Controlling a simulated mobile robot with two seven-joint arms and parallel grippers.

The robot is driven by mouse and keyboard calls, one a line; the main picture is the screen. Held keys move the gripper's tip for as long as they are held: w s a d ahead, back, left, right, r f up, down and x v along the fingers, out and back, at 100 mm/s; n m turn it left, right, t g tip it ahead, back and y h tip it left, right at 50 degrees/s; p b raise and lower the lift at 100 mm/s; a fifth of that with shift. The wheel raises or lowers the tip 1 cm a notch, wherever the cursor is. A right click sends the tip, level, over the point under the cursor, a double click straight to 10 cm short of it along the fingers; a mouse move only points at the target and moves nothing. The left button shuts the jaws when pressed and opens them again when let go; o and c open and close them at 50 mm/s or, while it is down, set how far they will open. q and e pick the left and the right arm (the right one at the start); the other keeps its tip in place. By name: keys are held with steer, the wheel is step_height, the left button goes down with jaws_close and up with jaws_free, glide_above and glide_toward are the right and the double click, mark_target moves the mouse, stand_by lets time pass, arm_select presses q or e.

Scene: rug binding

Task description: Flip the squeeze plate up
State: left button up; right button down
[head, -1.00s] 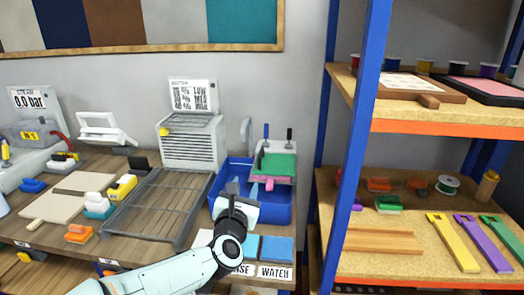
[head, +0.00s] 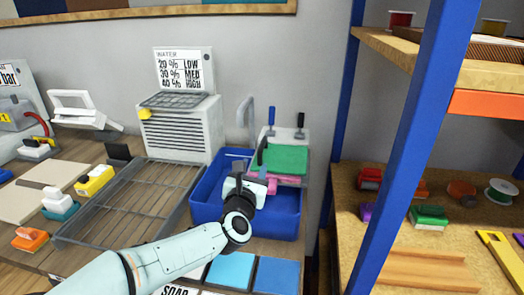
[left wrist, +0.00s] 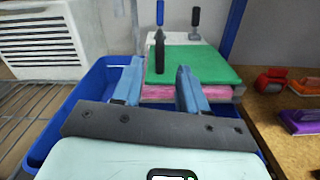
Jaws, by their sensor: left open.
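The green plate (head: 287,159), apparently the squeeze plate, lies flat over a pink layer (head: 290,180) at the back right of a blue basin (head: 275,226). A dark upright handle (head: 262,152) stands at the plate's left side. The left wrist view shows the green plate (left wrist: 200,62), the pink layer (left wrist: 158,92) and the handle (left wrist: 159,52). My left gripper (head: 252,178) is open over the basin, in front of the plate. In the left wrist view its two blue fingers (left wrist: 157,78) are apart, with the handle seen between them. Contact cannot be told. My right gripper is not in view.
A wire rack (head: 135,200) and a white heater-like box (head: 180,130) stand left of the basin. Blue pads (head: 277,275) lie in front of it. A blue shelf post (head: 410,150) and shelves rise at right. Two tools (head: 300,127) stand behind the plate.

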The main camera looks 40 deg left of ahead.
mark_target(259, 153)
arm_select(q)
steer(key=p+x, duration=0.1)
steer(key=x, duration=1)
steer(key=shift+f, duration=0.1)
jaws_close()
